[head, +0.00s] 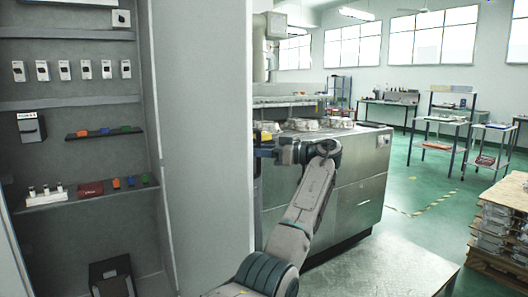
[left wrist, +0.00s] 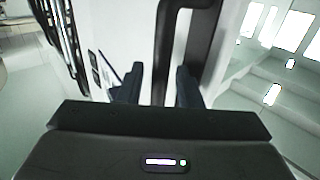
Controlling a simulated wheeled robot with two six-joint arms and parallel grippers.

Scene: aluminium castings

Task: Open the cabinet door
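The grey cabinet (head: 70,103) stands at the left in the head view, its shelved inside in plain sight. Its pale door (head: 205,140) stands open, swung out at the cabinet's right side. My left gripper (head: 266,151) is at the door's outer edge, partly hidden behind it. In the left wrist view a dark bar handle (left wrist: 163,55) runs between the two fingers of my left gripper (left wrist: 158,86). A gap shows beside the bar, so the fingers look open around it. My right gripper is not in view.
Inside the cabinet are small boxes and coloured pieces on shelves. A metal workbench (head: 345,205) with castings stands behind my left arm. A pallet with stacked parts (head: 500,225) is at the right. Green floor (head: 410,215) lies open between them.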

